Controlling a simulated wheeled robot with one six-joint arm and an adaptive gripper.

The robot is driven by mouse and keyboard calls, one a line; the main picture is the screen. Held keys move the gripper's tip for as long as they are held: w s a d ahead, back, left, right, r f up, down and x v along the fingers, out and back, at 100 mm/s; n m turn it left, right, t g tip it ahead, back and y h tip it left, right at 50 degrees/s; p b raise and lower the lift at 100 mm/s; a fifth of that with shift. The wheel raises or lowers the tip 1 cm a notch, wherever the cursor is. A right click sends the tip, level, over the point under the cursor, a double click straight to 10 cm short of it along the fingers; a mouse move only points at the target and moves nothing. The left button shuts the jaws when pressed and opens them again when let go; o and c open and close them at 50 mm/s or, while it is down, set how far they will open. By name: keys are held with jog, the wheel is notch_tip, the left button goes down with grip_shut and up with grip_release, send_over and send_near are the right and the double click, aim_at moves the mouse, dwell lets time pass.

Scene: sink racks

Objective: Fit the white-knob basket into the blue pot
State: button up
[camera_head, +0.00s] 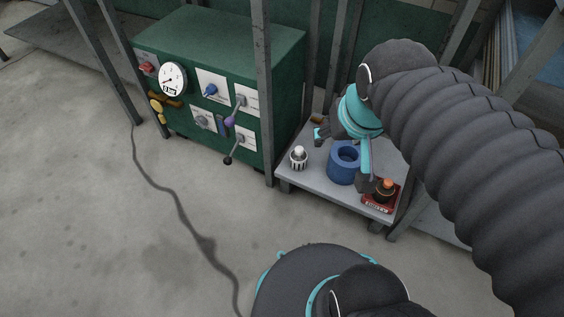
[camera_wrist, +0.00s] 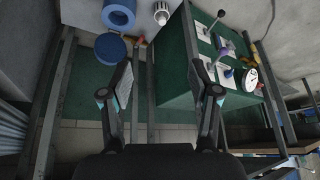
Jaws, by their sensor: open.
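The white-knob basket (camera_head: 299,160) is a small ribbed light cage with a white knob, upright on the grey low shelf. The blue pot (camera_head: 343,174) is a thick round ring with an open hole, standing to its right and apart from it. In the wrist view, the basket (camera_wrist: 161,14) and the pot (camera_wrist: 118,16) show at the top edge. My gripper (camera_head: 344,156) is over the shelf, its fingers spread wide in the head view. The wrist view shows my gripper (camera_wrist: 161,72) with nothing between its fingers.
A red block with a dark, orange-topped piece (camera_head: 384,186) stands at the shelf's right front. A blue disc (camera_wrist: 110,48) with a brownish handle lies beyond the pot. Grey posts (camera_head: 263,95) and a green panel box (camera_head: 215,85) flank the shelf's left.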

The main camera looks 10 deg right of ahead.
jog(key=w+f+m+g+b, duration=0.1)
jog(key=w+f+m+g, duration=0.15)
jog(key=w, duration=0.75)
jog(key=m+g+b, duration=0.2)
jog(key=m+g, duration=0.1)
jog(key=m, duration=0.4)
send_over(299, 149)
notch_tip(299, 149, down, 23)
jog(key=f, duration=0.2)
jog(key=f+b, duration=0.1)
jog(key=f, duration=0.5)
jog(key=shift+s+d+f, duration=0.1)
jog(key=shift+s+f, duration=0.05)
jog(key=shift+s, duration=0.1)
jog(key=shift+w+f+b, duration=0.15)
jog(key=shift+f+b, duration=0.2)
jog(key=shift+f, duration=1)
jog(key=shift+w+f+b, duration=0.15)
jog(key=shift+f+b, duration=0.2)
jog(key=shift+f, duration=1)
grip_shut()
